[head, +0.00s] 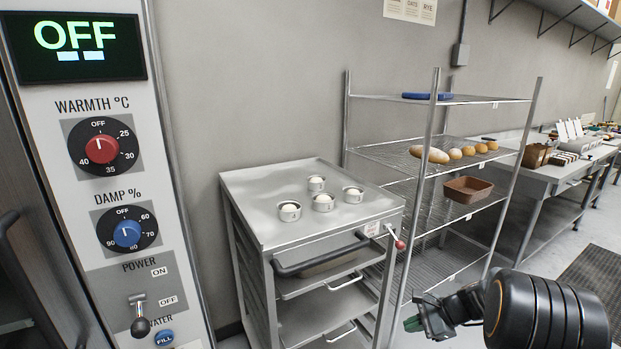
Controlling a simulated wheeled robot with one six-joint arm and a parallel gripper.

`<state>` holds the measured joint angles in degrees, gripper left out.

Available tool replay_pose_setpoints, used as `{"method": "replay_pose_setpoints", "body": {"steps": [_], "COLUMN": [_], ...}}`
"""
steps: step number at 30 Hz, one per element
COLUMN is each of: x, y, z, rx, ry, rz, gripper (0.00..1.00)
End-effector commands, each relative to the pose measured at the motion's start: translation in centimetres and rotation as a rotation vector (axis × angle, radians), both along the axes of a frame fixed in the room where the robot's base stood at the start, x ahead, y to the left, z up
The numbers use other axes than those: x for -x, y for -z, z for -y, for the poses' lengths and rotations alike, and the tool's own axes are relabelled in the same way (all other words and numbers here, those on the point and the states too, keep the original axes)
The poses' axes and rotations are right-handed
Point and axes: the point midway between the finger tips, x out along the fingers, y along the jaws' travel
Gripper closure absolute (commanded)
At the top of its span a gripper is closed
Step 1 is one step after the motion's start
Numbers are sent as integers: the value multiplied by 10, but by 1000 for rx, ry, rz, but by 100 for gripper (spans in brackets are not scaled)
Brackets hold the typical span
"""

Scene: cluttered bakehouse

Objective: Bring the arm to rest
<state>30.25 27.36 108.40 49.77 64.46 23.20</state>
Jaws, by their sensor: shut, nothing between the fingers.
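My gripper (425,319) is at the bottom of the head view, right of centre, at the end of my dark arm. It is small and partly dark against the floor; it is shut and empty. It is in front of the wire shelf rack and to the right of the steel trolley, apart from the control panel at the left.
A steel trolley (262,194) bears several small round tins. Behind it, a wire rack (385,152) holds bread and a brown tin (468,189). The control panel (78,270) at left reads OFF. A workbench (572,168) and dark floor mat (597,278) are at right.

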Motion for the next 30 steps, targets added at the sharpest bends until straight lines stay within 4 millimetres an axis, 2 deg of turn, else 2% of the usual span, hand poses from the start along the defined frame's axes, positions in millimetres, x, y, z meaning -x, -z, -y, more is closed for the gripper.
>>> {"method": "replay_pose_setpoints", "body": {"steps": [1, 5, 9, 12, 15, 19, 24, 27, 30], "x": [19, 66, 113, 139, 157, 173, 178, 179, 179], "y": [-20, -53, -97, -125, -149, -176, -204, -213, -213], "z": [-12, -34, -53, -63, -72, -83, -99, -104, -104], "rx": [98, 344, 592, 736, 848, 939, 991, 1003, 1003], "ry": [-125, -463, -824, -1024, -1155, -1234, -1257, -1264, -1264], "rz": [30, 112, 221, 292, 357, 430, 525, 553, 553], "gripper": [100, 100, 100, 100, 100, 100, 100, 100, 100]}}
